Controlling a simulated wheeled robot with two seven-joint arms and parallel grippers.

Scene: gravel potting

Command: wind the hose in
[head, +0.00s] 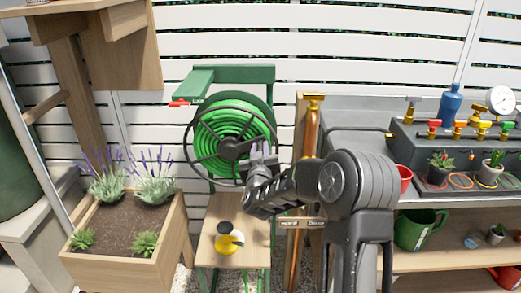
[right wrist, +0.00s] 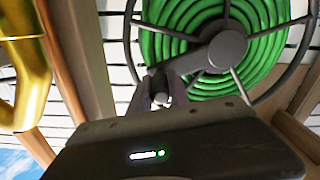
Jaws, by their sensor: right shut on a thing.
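The green hose (head: 232,128) lies coiled on a dark-rimmed reel (head: 190,151) in a green stand (head: 245,73) by the white fence. The coil also shows in the right wrist view (right wrist: 262,68). A grey crank arm (right wrist: 190,62) runs from the reel's hub to a small handle (right wrist: 160,98). My right gripper (head: 262,152) is in front of the reel's lower right side and is shut on the crank handle. Its fingers partly hide the handle. A red hose end (head: 179,103) shows left of the stand. My left gripper is not in view.
A wooden stool (head: 222,208) below the reel holds a yellow and black object (head: 229,239). A planter with lavender (head: 125,268) stands at the left. A copper pipe (head: 311,130) and a grey bench (head: 350,118) with taps are at the right.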

